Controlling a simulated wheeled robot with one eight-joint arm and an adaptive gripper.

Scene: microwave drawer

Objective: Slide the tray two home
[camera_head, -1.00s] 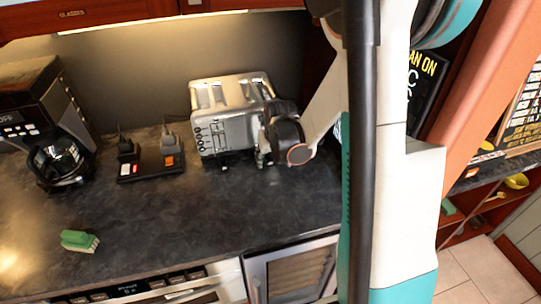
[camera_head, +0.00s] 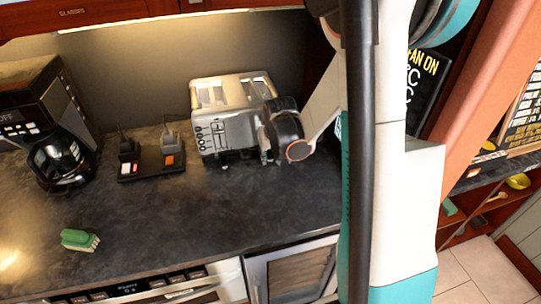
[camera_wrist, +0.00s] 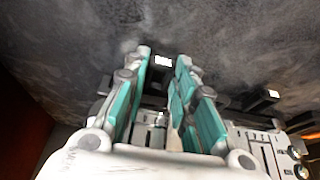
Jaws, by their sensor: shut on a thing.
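The silver toaster (camera_head: 222,105) stands against the back wall of the dark counter. Its front, with control knobs, also shows at the lower right of the wrist view (camera_wrist: 262,150). My gripper (camera_wrist: 163,62) is at the toaster's lower right front, its teal fingers close together. A dark piece (camera_wrist: 154,88) low on the toaster, apparently tray two, lies between the fingers, which hide most of it. How far it sticks out cannot be told. In the head view my wrist covers the toaster's right end.
A dark base with two upright handsets (camera_head: 150,163) stands left of the toaster. A coffee maker (camera_head: 50,120) is at the far left. A green brush (camera_head: 80,240) lies near the front edge. The counter (camera_head: 200,210) before the toaster is clear.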

